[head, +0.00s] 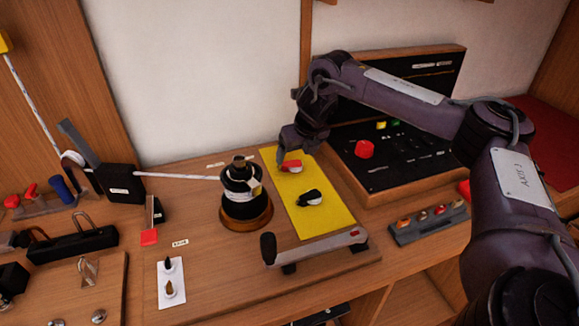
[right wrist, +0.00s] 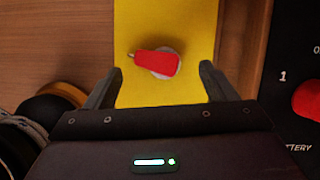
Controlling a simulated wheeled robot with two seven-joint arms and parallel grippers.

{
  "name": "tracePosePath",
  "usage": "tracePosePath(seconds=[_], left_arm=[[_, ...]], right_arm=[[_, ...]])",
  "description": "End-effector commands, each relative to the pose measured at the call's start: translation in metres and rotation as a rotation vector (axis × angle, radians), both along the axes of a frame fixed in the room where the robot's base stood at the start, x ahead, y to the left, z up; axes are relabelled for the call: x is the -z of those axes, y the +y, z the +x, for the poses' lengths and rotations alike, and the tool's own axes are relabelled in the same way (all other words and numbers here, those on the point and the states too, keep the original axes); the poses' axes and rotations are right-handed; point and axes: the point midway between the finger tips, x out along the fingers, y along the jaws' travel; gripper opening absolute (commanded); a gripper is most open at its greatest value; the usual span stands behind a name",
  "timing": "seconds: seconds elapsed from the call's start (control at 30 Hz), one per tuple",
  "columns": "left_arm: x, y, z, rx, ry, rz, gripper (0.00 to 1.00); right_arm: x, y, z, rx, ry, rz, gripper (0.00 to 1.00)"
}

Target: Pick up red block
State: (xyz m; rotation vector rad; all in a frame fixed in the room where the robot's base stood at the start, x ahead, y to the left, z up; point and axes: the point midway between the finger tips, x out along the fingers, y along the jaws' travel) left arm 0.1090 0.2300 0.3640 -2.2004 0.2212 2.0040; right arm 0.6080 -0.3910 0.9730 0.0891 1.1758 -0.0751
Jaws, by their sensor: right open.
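The red block (head: 291,166) is a small red piece with a pale round part, lying on the far end of the yellow mat (head: 325,215). In the right wrist view the red block (right wrist: 156,65) lies on the yellow surface (right wrist: 200,25), ahead of and between the fingertips. My right gripper (head: 287,150) is close to it in the head view. In the right wrist view my right gripper (right wrist: 158,75) is open, its fingers apart, with nothing held between them. My left gripper is not in view.
A black piece (head: 310,198) lies nearer on the mat. A black winch drum (head: 243,190) with a line stands left of it, a crank handle (head: 315,247) in front. A control panel (head: 395,155) with a red knob (head: 364,149) stands right.

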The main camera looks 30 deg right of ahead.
Motion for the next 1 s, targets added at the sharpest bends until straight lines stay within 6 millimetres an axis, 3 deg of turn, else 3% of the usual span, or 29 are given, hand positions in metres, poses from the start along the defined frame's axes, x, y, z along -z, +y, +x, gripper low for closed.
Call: tracePosePath(seconds=[0.23, 0.53, 1.0], left_arm=[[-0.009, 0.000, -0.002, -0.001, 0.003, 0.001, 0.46], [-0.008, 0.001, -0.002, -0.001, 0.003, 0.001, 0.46], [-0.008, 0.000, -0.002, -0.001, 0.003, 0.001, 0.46]], right_arm=[[0.032, 0.003, 0.010, 0.001, 0.002, 0.000, 0.78], [0.036, 0.003, 0.012, 0.002, -0.001, 0.001, 0.77], [0.037, 0.003, 0.012, 0.002, 0.001, 0.000, 0.15]])
